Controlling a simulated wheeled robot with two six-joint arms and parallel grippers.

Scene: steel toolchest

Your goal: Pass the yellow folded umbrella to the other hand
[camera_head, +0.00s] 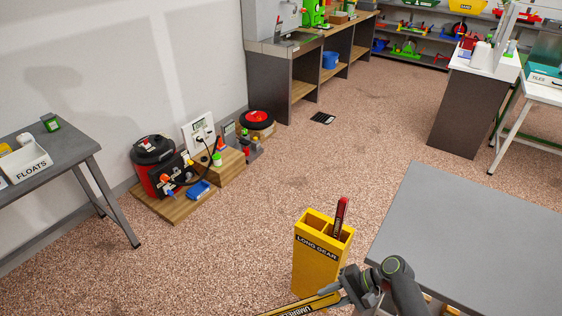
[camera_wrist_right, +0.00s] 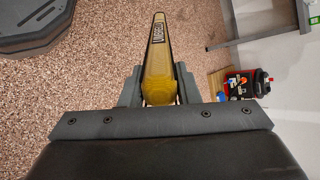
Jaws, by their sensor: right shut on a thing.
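The yellow folded umbrella (camera_head: 300,307) lies nearly level at the bottom edge of the head view, with dark lettering on its side. My right gripper (camera_head: 338,294) is shut on it, and part of the umbrella runs out of the picture. In the right wrist view the umbrella (camera_wrist_right: 158,60) stands out lengthwise from between the two fingers of my right gripper (camera_wrist_right: 158,92), with a label near its far end. My left gripper is not in view.
A yellow bin (camera_head: 318,262) marked LONG GEAR, holding a red item (camera_head: 340,217), stands just behind my right gripper. A grey table (camera_head: 480,235) is at the right. A wooden board (camera_head: 175,205) with a red-and-black vacuum is by the wall. Open floor lies left of the bin.

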